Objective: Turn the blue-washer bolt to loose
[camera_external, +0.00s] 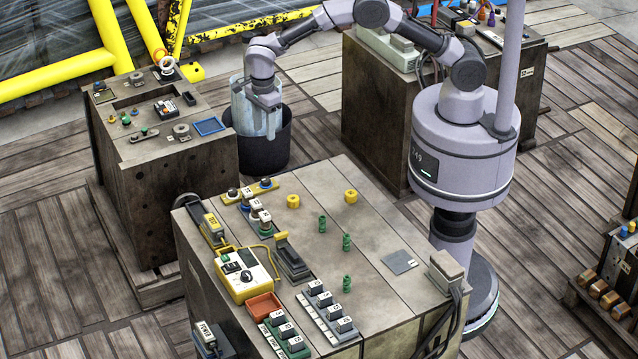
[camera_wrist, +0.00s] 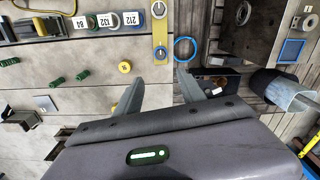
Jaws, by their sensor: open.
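A yellow bar (camera_external: 257,189) lies at the far left corner of the front bench, with bolts on it. One bolt (camera_external: 266,183) at its right end shows blue at its base. In the wrist view the yellow bar (camera_wrist: 160,32) runs upright, with a blue-ringed bolt (camera_wrist: 160,53) near its lower end. A second bolt (camera_wrist: 158,10) stands above it with a pale ring. Whether either is loose or tight cannot be told.
The dark bin (camera_external: 262,153) holds a pale blue vessel (camera_external: 240,108). A brown cabinet (camera_external: 190,163) with small parts stands left. Yellow knobs (camera_external: 351,196) and green pegs (camera_external: 346,242) stand on the front bench. A grey plate (camera_external: 400,262) lies at right.

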